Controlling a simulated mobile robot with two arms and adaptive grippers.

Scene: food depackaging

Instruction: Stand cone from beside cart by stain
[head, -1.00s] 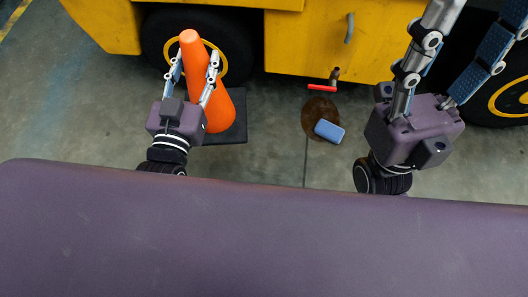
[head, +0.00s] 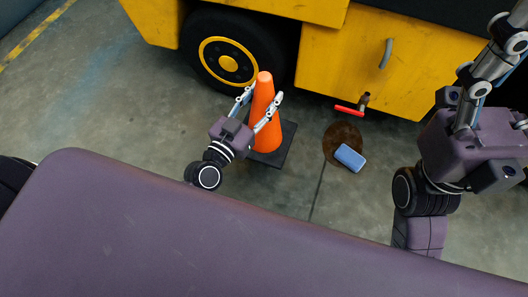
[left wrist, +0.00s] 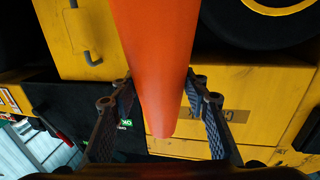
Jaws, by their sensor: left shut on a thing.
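The orange cone (head: 264,125) with its black square base (head: 272,157) is upright beside the yellow cart (head: 330,60), in front of its wheel. My left gripper (head: 264,97) is shut on the cone's upper part, one finger on each side. In the left wrist view the cone (left wrist: 160,65) passes between both fingers. I cannot tell whether its base touches the floor. The brown stain (head: 333,139) is on the floor to the right of the cone, apart from it. My right gripper (head: 492,68) is at the right edge, empty where visible, its fingertips partly cut off.
A blue block (head: 350,158), perhaps a sponge, lies on the stain's lower right part. A tap with a red handle (head: 348,110) sticks out of the cart above the stain. The cart's wheel (head: 228,62) stands behind the cone. Concrete floor between cone and stain is clear.

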